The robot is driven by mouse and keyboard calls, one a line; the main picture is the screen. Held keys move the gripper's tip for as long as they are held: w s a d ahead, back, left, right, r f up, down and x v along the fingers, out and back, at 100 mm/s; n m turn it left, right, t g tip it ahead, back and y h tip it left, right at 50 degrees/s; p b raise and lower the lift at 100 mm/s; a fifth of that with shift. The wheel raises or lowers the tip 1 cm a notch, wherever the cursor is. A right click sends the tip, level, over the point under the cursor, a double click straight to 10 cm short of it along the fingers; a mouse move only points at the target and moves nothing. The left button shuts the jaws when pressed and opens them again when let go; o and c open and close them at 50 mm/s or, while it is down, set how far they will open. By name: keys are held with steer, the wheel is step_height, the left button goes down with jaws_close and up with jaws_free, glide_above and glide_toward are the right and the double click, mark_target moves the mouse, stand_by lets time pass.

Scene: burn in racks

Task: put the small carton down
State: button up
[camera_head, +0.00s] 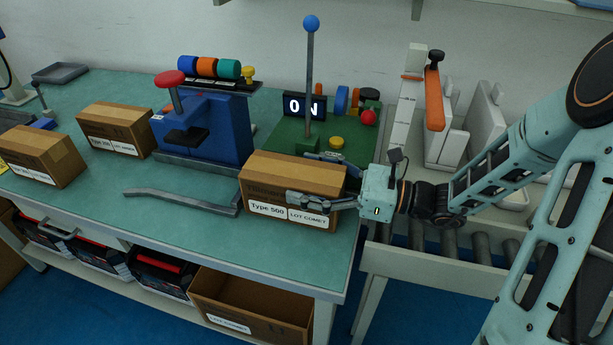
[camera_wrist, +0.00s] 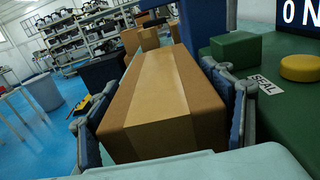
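The small carton (camera_head: 294,184) is a brown taped box with white labels reading "Type 500" and "LOT COMET". In the head view it is at the right front part of the green-topped bench (camera_head: 210,215). My gripper (camera_head: 325,180) has one finger along the carton's near face and the other along its far side. In the wrist view the carton (camera_wrist: 165,95) lies between both finger pads, which appear to press on its sides. The carton looks level. Its underside is hidden, so I cannot tell whether it touches the bench.
Two similar cartons stand at left, one nearer (camera_head: 42,158) and one behind (camera_head: 115,130). A blue press (camera_head: 200,128) and a green fixture (camera_head: 290,135) with a tall blue-knobbed lever stand behind. A grey bent bar (camera_head: 185,201) lies left of the carton. A roller conveyor (camera_head: 440,262) is at right.

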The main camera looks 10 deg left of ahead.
steer(key=shift+r, duration=0.15)
steer(key=d, duration=0.4)
steer(key=s+d+p, duration=0.1)
steer(key=d, duration=0.7)
steer(key=shift+s+p, duration=0.35)
